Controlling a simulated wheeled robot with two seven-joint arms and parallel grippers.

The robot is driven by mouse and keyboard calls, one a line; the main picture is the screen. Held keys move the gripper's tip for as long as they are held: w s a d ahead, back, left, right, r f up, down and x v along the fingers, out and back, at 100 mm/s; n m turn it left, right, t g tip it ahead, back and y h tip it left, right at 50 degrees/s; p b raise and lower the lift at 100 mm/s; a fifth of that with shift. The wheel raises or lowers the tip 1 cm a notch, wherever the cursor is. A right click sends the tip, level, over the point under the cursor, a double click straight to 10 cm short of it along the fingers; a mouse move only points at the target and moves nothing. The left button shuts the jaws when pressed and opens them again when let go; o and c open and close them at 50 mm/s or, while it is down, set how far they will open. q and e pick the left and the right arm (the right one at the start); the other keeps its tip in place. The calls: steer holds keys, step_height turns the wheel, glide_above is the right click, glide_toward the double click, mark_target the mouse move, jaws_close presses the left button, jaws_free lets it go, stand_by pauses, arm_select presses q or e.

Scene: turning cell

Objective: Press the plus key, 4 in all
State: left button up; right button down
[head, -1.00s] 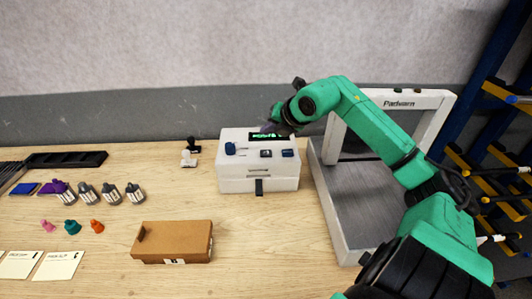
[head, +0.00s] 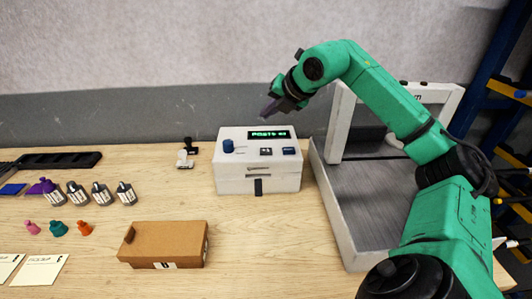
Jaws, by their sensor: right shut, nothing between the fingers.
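A white box (head: 230,178) stands on the wooden table. Its sloped top carries a lit green display (head: 269,134), a blue knob (head: 228,146) and two small dark keys, a left key (head: 266,152) and a right key (head: 289,151). The marks on the keys are too small to tell which is plus. The display's text ends in digits that I cannot read surely. My right gripper (head: 267,112) is shut and empty. It hangs above the back of the box, apart from the keys. My left gripper is not in view.
A grey tray with a white frame (head: 335,215) stands right of the box. A brown carton (head: 165,243) lies at the front. Several grey-and-white bottles (head: 101,194), small coloured pieces (head: 57,229) and cards (head: 40,270) lie at left.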

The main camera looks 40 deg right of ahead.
mark_target(268, 153)
step_height(268, 153, down, 9)
steer(key=b, duration=0.9)
steer(key=shift+r, duration=0.1)
stand_by(1.4)
steer(key=shift+f+b, duration=0.3)
steer(key=shift+f, duration=0.15)
steer(key=shift+f+b, duration=0.45)
stand_by(0.5)
steer(key=shift+r+p, duration=0.9)
steer(key=shift+p, duration=0.05)
